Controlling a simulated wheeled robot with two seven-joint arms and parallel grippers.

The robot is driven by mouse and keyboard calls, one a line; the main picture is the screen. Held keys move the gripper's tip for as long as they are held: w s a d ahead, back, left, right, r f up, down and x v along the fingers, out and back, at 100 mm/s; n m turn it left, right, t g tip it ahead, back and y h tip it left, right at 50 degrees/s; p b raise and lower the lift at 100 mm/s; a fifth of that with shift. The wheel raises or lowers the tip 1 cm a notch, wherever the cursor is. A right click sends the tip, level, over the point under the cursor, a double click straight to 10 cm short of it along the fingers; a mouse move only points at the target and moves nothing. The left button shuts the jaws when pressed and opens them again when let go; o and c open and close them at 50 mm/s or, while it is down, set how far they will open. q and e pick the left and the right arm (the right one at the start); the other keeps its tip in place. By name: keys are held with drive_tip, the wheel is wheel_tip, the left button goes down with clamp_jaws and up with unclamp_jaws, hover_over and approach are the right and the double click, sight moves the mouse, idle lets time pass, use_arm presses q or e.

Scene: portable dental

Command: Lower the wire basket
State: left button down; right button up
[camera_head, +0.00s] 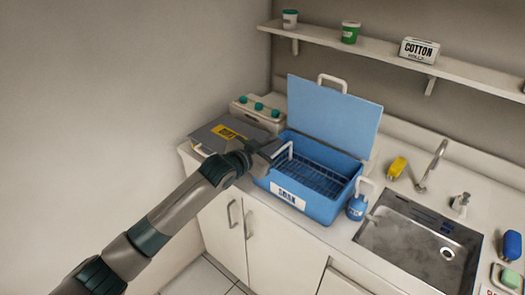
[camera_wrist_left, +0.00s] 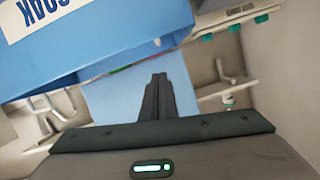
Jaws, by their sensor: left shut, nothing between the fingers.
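The wire basket (camera_head: 318,179) sits inside the blue box labelled SOAK (camera_head: 318,207), whose lid (camera_head: 333,112) stands open at the back. A white handle (camera_head: 283,154) rises at the basket's left end. My left gripper (camera_head: 272,149) is at the box's left end, close to that handle; I cannot tell whether it touches. In the left wrist view its fingers (camera_wrist_left: 158,82) are shut together with nothing between them, and the blue box (camera_wrist_left: 90,35) fills the upper left. My right gripper is not in view.
A grey case (camera_head: 215,133) and a white unit with green knobs (camera_head: 258,110) stand left of the box. A blue bottle (camera_head: 356,208), a yellow item (camera_head: 397,167) and a sink (camera_head: 410,240) are to the right. A wall shelf (camera_head: 390,62) runs above.

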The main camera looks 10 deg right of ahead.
use_arm(q)
drive_tip(key=b+v, duration=0.1)
drive_tip(key=v, duration=0.5)
drive_tip(key=shift+r, duration=0.1)
idle(0.4)
